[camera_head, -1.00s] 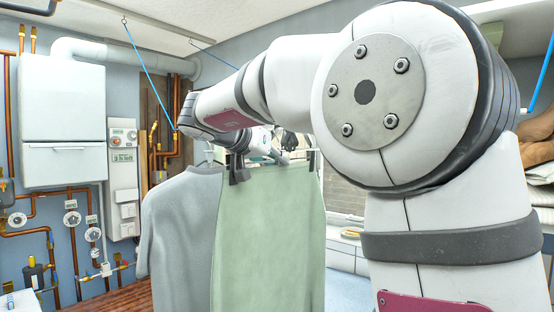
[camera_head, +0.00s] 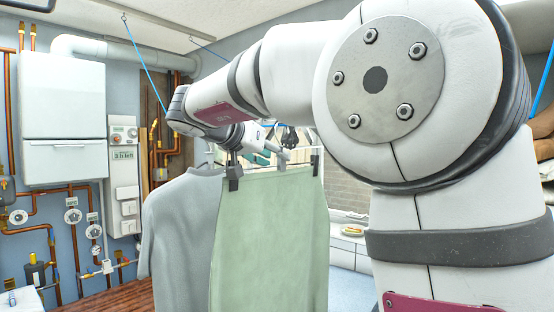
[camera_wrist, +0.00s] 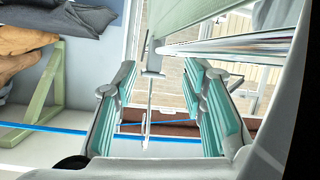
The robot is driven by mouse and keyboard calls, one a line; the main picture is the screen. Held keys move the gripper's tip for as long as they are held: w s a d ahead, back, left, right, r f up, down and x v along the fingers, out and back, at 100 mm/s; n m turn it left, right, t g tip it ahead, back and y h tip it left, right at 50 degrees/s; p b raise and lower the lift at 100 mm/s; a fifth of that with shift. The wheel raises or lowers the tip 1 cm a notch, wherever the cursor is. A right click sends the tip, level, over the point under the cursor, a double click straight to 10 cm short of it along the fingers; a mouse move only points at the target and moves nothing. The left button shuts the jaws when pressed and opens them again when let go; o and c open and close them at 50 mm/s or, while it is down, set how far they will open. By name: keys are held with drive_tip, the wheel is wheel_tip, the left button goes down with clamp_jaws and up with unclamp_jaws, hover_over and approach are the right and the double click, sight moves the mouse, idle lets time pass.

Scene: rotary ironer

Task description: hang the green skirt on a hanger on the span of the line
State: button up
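The green skirt (camera_head: 268,240) hangs by dark clips (camera_head: 234,175) in front of my gripper (camera_head: 270,150) in the head view. In the wrist view its green cloth (camera_wrist: 190,12) shows at the top, beside a shiny metal bar (camera_wrist: 235,45). My gripper (camera_wrist: 158,108) has its teal-padded fingers apart. A thin metal stem (camera_wrist: 150,90), seemingly the hanger's, stands between them with gaps on both sides. The blue line (camera_wrist: 45,128) crosses behind the fingers. In the head view the line (camera_head: 148,70) slopes down from the ceiling; its middle is hidden behind my arm.
A grey shirt (camera_head: 180,235) hangs directly left of the skirt. A white boiler (camera_head: 62,100) and copper pipes are on the left wall. Folded cloths (camera_wrist: 70,18) and a pale green bracket (camera_wrist: 48,100) show at the left of the wrist view.

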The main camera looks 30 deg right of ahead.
drive_tip(key=v, duration=0.9)
drive_tip(key=shift+s+a+r, duration=0.15)
drive_tip(key=shift+a, duration=0.2)
drive_tip(key=shift+r, duration=0.1)
